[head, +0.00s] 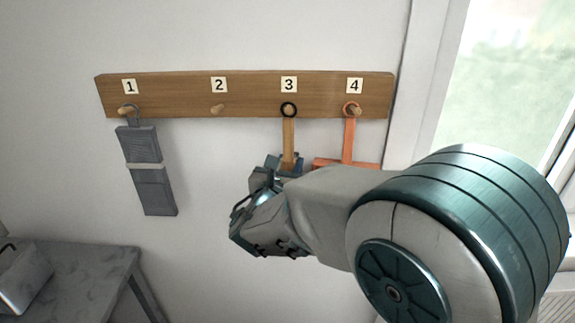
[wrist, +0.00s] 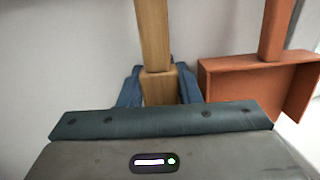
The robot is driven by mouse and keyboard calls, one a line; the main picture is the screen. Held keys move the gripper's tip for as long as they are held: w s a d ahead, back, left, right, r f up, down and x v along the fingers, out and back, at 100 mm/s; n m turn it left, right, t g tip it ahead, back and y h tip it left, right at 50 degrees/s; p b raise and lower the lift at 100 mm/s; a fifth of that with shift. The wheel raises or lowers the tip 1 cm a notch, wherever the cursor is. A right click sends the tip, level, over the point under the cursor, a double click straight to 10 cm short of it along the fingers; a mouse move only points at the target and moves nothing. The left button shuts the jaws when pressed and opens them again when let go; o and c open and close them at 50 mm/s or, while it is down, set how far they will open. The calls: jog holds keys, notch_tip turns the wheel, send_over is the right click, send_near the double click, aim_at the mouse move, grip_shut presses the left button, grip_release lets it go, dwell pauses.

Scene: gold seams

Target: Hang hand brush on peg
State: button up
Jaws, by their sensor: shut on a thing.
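The hand brush (head: 288,140) has a light wooden handle with a black loop (head: 288,109) at its top. It hangs upright below the label 3 on the wooden rail. The loop lies over the spot of peg 3; I cannot tell whether it is around the peg or in front of it. My gripper (head: 286,164) is shut on the lower part of the handle. In the wrist view the blue fingers stand on both sides of the brush handle (wrist: 153,40). The brush's lower end is hidden by my gripper.
The rail (head: 180,97) has numbered pegs. A grey folded item (head: 147,170) hangs on peg 1. Peg 2 (head: 217,109) is bare. An orange dustpan (head: 349,140) hangs on peg 4, close to the right of my gripper. A grey table (head: 85,270) stands at lower left.

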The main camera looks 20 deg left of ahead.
jog(key=o, duration=1.1)
jog(key=shift+s, duration=0.1)
